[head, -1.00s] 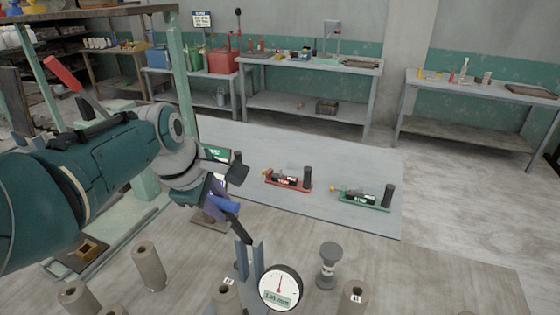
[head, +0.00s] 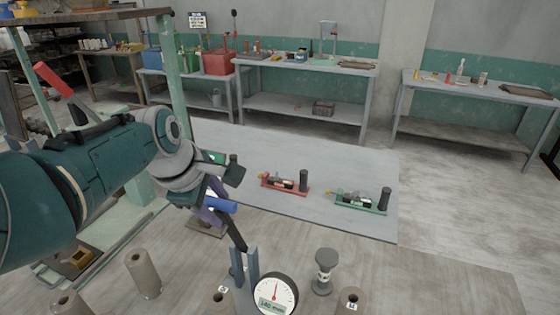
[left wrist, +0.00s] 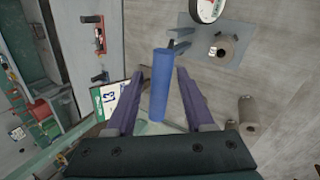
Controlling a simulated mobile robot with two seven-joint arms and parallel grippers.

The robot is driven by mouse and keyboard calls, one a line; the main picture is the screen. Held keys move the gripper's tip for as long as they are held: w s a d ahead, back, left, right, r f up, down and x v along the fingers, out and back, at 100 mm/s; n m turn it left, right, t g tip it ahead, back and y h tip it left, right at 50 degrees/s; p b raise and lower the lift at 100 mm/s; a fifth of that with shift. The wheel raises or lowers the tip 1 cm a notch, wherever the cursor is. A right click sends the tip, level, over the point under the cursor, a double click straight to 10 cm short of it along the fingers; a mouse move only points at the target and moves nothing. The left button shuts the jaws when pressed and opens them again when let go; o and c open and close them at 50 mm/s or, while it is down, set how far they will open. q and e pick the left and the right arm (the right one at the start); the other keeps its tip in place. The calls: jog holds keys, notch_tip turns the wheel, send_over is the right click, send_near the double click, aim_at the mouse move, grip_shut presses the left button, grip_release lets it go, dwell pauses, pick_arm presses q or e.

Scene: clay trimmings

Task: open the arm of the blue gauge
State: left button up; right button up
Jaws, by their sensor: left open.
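The blue gauge (head: 276,292) has a round white dial with a red needle and a small digital readout, at the bottom of the head view. Its steel-blue bracket (head: 246,268) stands beside the dial, and a thin dark arm (head: 235,233) slants up from it to a blue cylindrical grip (head: 221,205). My left gripper (left wrist: 158,76) is open, with the blue grip (left wrist: 161,88) between its two purple fingers and gaps visible on both sides. In the head view my left gripper (head: 217,190) partly hides the grip. My right gripper is not in view.
A red device (head: 284,184) and a green device (head: 361,203) lie on the grey mat (head: 330,170). Grey-brown cylinders (head: 143,273) and a spool-shaped post (head: 324,272) stand near the gauge. A white and green card marked L3 (left wrist: 110,100) is near the left finger.

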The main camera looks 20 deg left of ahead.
pick_arm(q)
jog(key=shift+s+r+p, duration=0.15)
jog(key=shift+r+p, duration=0.2)
jog(key=shift+r, duration=0.05)
jog(key=p+v, duration=0.2)
jog(key=v, duration=0.5)
jog(key=shift+v, duration=1.05)
